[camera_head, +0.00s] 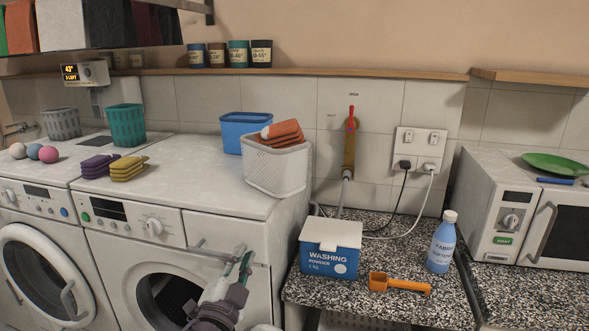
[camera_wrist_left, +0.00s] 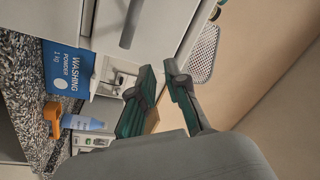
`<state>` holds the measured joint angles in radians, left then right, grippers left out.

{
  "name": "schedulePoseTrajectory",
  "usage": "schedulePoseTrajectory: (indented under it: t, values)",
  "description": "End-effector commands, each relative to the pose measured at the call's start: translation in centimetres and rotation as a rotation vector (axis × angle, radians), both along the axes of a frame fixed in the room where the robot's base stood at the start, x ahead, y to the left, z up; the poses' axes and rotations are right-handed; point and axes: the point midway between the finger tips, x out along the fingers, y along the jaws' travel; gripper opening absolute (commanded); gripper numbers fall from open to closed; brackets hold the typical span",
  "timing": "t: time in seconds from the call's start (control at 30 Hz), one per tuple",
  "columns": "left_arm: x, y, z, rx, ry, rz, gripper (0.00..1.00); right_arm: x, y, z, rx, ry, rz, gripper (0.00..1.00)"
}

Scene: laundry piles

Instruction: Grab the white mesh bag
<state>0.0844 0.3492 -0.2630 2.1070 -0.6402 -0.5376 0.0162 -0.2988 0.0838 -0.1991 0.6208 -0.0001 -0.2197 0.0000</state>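The white mesh bag (camera_head: 275,168) looks like a stiff, open-topped basket and stands at the right end of the washing machine top. Folded orange cloths (camera_head: 282,133) stick out of its top. In the left wrist view a white mesh surface (camera_wrist_left: 203,54), likely the same bag, shows beyond the fingers. My left gripper (camera_head: 244,256) is in front of the washing machine, below and in front of the bag and apart from it. In the left wrist view its two dark green fingers (camera_wrist_left: 158,68) stand apart with nothing between them. My right gripper is not in view.
A blue tub (camera_head: 243,130) stands behind the bag. Yellow (camera_head: 129,167) and purple (camera_head: 97,165) cloths lie to its left. A washing powder box (camera_head: 330,249), orange scoop (camera_head: 399,284) and blue bottle (camera_head: 441,242) stand on the speckled counter (camera_head: 400,222). The washing machine top between is clear.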

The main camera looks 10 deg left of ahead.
Motion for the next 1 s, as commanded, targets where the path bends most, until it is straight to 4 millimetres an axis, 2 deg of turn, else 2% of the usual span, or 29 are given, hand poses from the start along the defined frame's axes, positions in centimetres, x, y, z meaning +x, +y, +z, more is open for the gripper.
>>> schedulePoseTrajectory:
  t: [0.03, 0.13, 0.2, 0.3, 0.43, 0.5, 0.57, 0.67, 0.8, 0.9, 1.0]
  values:
    - [-0.2, -0.5, 3.1, 0.039, -0.083, -0.015, 0.14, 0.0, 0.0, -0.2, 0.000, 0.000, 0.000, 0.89]
    - [-0.3, -2.2, 9.1, 0.173, -0.268, -0.066, 0.14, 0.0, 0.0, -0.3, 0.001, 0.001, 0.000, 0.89]
    - [-0.2, -3.8, 12.6, 0.299, -0.393, -0.116, 0.14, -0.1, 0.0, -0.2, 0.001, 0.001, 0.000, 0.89]
    - [-0.2, -6.5, 16.6, 0.505, -0.560, -0.191, 0.14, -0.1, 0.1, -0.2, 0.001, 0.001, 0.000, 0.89]
    - [-0.4, -10.2, 20.6, 0.862, -0.759, -0.299, 0.14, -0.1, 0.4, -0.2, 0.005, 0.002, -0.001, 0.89]
    - [-0.1, -11.6, 21.8, 1.107, -0.835, -0.360, 0.14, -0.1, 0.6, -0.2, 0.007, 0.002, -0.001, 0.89]
    - [0.6, -12.1, 22.2, 1.340, -0.865, -0.409, 0.14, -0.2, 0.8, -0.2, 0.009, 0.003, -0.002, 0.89]
    - [2.7, -10.4, 22.4, 1.712, -0.818, -0.474, 0.14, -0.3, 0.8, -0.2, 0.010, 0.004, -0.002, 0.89]
    - [5.2, -5.0, 23.1, 2.091, -0.618, -0.524, 0.14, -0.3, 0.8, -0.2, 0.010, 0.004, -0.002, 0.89]
    - [6.1, -1.4, 23.9, 2.235, -0.475, -0.538, 0.14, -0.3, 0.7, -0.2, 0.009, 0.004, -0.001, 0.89]
    - [6.4, 0.6, 24.2, 2.301, -0.388, -0.548, 0.14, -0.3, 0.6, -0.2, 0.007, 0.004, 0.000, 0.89]
